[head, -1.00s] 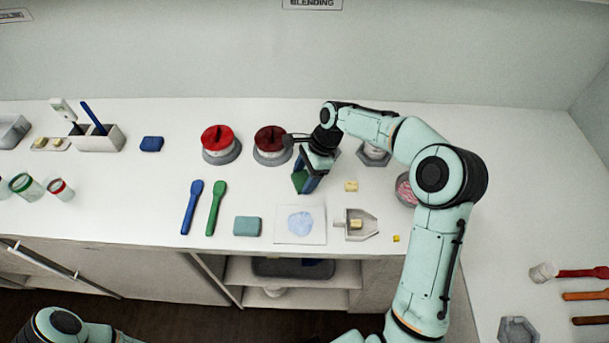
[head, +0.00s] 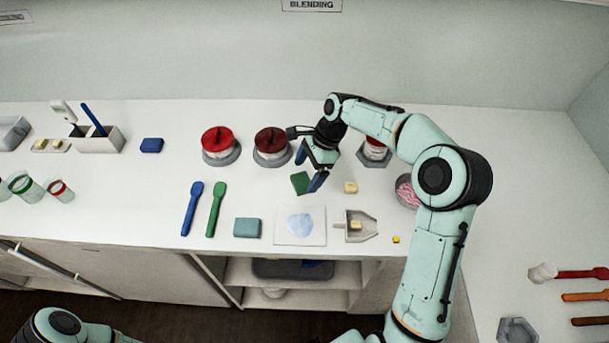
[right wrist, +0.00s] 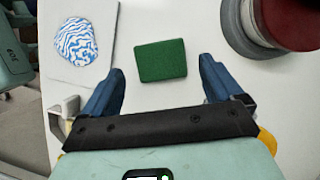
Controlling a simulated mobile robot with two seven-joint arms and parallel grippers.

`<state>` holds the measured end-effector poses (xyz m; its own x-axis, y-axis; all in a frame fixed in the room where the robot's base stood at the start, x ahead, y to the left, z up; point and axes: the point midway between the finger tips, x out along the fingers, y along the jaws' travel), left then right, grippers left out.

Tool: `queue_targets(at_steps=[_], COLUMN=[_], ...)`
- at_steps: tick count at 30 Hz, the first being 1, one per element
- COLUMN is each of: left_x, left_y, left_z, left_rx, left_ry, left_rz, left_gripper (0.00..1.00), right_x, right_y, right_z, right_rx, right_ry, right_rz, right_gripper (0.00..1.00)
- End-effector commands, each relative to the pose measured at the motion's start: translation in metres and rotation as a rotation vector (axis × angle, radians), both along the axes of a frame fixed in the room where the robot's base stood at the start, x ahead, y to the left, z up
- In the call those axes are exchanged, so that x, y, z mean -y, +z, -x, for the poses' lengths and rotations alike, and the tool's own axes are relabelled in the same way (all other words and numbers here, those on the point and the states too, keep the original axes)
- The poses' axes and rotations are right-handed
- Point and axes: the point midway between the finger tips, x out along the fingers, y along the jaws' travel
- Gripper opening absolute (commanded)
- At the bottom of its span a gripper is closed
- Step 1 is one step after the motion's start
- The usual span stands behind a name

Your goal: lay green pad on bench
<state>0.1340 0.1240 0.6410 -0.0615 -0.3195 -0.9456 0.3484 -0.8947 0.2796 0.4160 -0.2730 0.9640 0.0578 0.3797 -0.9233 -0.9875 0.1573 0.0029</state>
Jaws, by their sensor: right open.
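The green pad (head: 300,182) lies flat on the white bench (head: 345,215), in front of the dark red-lidded pot. In the right wrist view the green pad (right wrist: 161,60) lies just beyond my fingertips, with white bench around it. My right gripper (head: 309,168) is open and empty beside and above the pad. In the right wrist view the two blue fingers of the gripper (right wrist: 162,72) stand wide apart with nothing between them. My left gripper is out of view.
Blue and green spatulas lie left.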

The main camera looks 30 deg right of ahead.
Motion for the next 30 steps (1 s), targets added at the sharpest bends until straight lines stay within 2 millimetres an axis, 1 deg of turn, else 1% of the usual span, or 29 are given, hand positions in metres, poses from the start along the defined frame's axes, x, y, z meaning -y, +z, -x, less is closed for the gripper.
queue_targets(at_steps=[1, 6, 9, 12, 15, 18, 30], left_x=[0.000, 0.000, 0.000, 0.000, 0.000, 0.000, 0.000], left_y=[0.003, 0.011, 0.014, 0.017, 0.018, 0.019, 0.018], left_z=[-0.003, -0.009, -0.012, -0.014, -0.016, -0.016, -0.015], left_rx=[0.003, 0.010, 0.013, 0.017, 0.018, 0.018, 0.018], left_ry=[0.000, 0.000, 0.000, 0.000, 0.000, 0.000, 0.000], left_rz=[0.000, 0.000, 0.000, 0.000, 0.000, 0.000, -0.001], left_gripper=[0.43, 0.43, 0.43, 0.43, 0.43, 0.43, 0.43], right_x=[0.005, 0.020, 0.026, 0.031, 0.034, 0.035, 0.035], right_y=[0.014, 0.049, 0.066, 0.078, 0.084, 0.087, 0.086], right_z=[-0.001, 0.001, 0.003, 0.004, 0.004, 0.005, 0.005], right_rx=[0.006, 0.007, 0.005, 0.004, 0.003, 0.002, 0.000], right_ry=[-0.002, -0.002, -0.001, -0.001, 0.001, 0.001, 0.001], right_rz=[0.003, 0.002, 0.001, 0.002, 0.000, -0.001, 0.000], right_gripper=[0.93, 0.93, 0.93, 0.93, 0.93, 0.93, 0.93])
